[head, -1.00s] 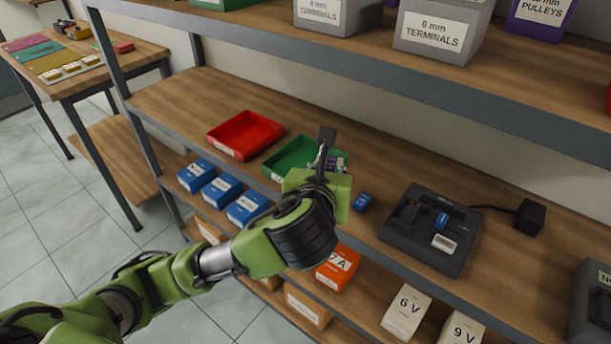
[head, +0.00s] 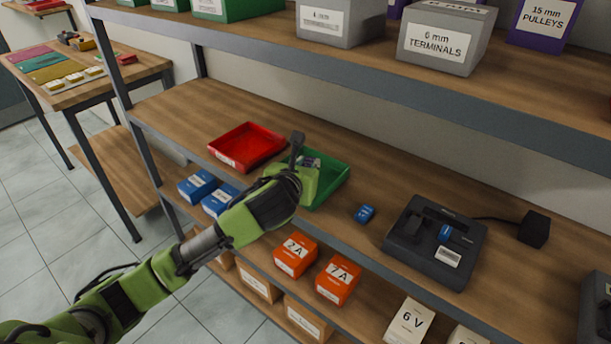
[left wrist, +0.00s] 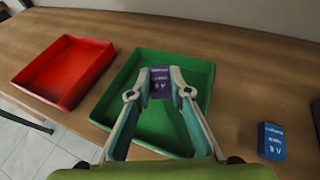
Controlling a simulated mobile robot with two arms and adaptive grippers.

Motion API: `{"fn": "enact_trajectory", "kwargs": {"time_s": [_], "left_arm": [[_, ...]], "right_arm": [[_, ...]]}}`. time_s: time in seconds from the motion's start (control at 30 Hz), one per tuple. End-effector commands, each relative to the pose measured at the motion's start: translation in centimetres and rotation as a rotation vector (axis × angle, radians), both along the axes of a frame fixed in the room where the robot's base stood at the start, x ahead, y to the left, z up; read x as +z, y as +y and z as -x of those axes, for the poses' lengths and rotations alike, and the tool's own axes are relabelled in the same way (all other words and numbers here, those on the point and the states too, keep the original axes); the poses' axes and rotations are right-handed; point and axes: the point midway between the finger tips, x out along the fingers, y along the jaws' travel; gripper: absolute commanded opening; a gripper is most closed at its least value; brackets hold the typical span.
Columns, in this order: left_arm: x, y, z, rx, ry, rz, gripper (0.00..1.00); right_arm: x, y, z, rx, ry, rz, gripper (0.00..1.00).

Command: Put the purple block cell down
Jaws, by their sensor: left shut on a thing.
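The purple block cell (left wrist: 160,83) is between the fingertips of my left gripper (left wrist: 160,84), which is shut on it. In the left wrist view they appear over the far part of the green tray (left wrist: 205,85); I cannot tell if the cell touches the tray floor. In the head view, my left gripper (head: 300,165) is at the left part of the green tray (head: 335,190), and its wrist hides much of it. A bit of purple (head: 311,162) shows there. My right gripper is not in view.
A red tray (head: 247,146) stands left of the green one. A blue block cell (head: 365,213) lies to the right, then a black charger (head: 436,240) with a blue cell in it. Blue and orange boxes (head: 296,257) stand lower down. An upper shelf (head: 400,85) holds bins.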

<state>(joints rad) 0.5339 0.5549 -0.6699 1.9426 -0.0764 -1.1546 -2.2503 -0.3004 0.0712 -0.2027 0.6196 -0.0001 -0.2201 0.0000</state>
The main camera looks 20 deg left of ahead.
Motion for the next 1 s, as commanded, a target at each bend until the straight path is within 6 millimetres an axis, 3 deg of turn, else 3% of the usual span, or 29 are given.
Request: {"fn": "enact_trajectory", "kwargs": {"time_s": [0.37, 0.77, 0.8, 0.83, 1.0], "left_arm": [[-4.1, 0.7, -0.7, 0.0, 0.001, 0.0, 0.0], [-4.5, 0.7, -0.7, -0.001, -0.001, -0.002, 0.0], [-4.5, 0.7, -0.7, 0.0, -0.002, -0.001, 0.26], [-4.5, 0.7, -0.7, 0.0, -0.002, -0.001, 0.34], [-4.5, 0.7, -0.7, 0.0, -0.001, -0.001, 0.35]], "right_arm": [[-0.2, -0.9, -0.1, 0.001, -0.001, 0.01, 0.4], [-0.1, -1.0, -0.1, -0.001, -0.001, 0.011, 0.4], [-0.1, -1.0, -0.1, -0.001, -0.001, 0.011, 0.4], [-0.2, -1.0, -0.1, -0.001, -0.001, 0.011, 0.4], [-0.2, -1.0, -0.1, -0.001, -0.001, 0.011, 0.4]]}}
